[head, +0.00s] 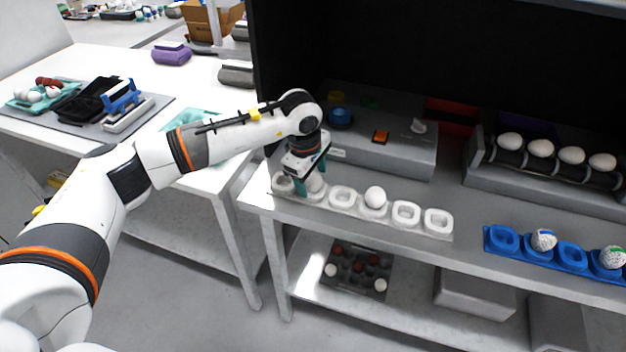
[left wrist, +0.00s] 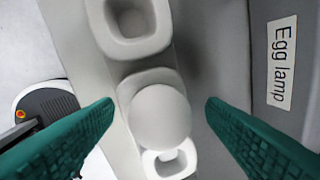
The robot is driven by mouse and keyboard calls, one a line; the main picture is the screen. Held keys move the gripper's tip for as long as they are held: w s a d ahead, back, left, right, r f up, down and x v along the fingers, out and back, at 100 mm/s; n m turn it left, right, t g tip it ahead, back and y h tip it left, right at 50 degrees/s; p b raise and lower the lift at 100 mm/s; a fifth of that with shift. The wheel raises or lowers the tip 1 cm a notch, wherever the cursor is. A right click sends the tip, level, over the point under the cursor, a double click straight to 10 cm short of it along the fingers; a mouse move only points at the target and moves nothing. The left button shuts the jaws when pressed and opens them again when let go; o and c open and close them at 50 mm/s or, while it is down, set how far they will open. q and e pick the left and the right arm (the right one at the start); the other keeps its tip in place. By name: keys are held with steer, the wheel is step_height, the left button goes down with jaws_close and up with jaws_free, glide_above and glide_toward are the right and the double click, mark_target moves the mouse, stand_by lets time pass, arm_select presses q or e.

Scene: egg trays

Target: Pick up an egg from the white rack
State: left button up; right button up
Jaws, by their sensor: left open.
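The white rack (head: 342,198) is a row of several cups along the front of the grey bench. One white egg (head: 376,197) sits in a middle cup. Another white egg (head: 316,184) sits in a cup near the rack's left end, partly hidden by my left gripper (head: 309,181). In the left wrist view this egg (left wrist: 159,116) lies between the green fingers of my left gripper (left wrist: 158,122), with a gap on each side. My left gripper is open and points down over it. An empty cup (left wrist: 131,22) shows beyond. My right gripper is not in view.
A grey machine (head: 390,145) stands right behind the rack, labelled "Egg lamp" (left wrist: 282,62) in the left wrist view. A blue rack (head: 520,250) with two speckled or marked eggs lies to the right. Several white eggs rest on a roller unit (head: 545,180) behind.

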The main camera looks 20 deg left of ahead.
arm_select(q)
steer(key=c, duration=0.7)
steer(key=shift+c, duration=0.2)
steer(key=shift+r, duration=0.1)
